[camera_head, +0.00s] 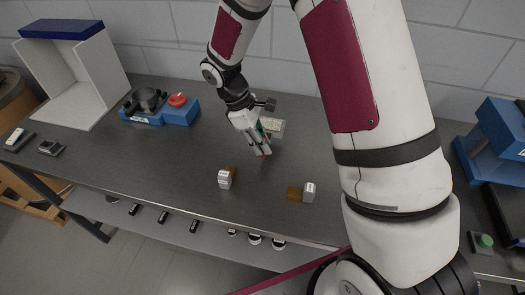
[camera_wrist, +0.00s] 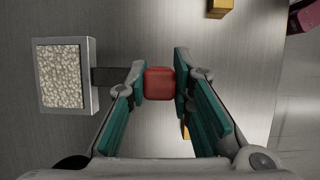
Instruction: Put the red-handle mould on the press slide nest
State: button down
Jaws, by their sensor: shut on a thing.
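The red-handle mould is a grey square tray (camera_wrist: 97,75) filled with pale pellets, with a dark bar running to a red handle (camera_wrist: 160,84). My gripper (camera_wrist: 161,85) has its green-lined fingers on both sides of the red handle and is shut on it. In the head view, my gripper (camera_head: 262,151) is over the middle of the bench, and the pellet tray (camera_head: 273,128) shows just behind it. I cannot tell whether the mould is touching the bench. I cannot make out the press slide nest for certain; blue equipment (camera_head: 493,134) stands at the right edge, partly cut off.
Two small brown-and-white blocks lie nearer the front, one left (camera_head: 225,179) and one right (camera_head: 309,192). A blue unit with a red button (camera_head: 178,100) and a white booth (camera_head: 97,72) stand at the left. My arm hides much of the right side. Bare bench surrounds the blocks.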

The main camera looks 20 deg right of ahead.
jog(key=shift+f+p, duration=0.35)
jog(key=shift+f, duration=2.1)
jog(key=shift+f, duration=0.2)
jog(key=c, duration=1.4)
grip_release()
jog(key=shift+r, duration=0.1)
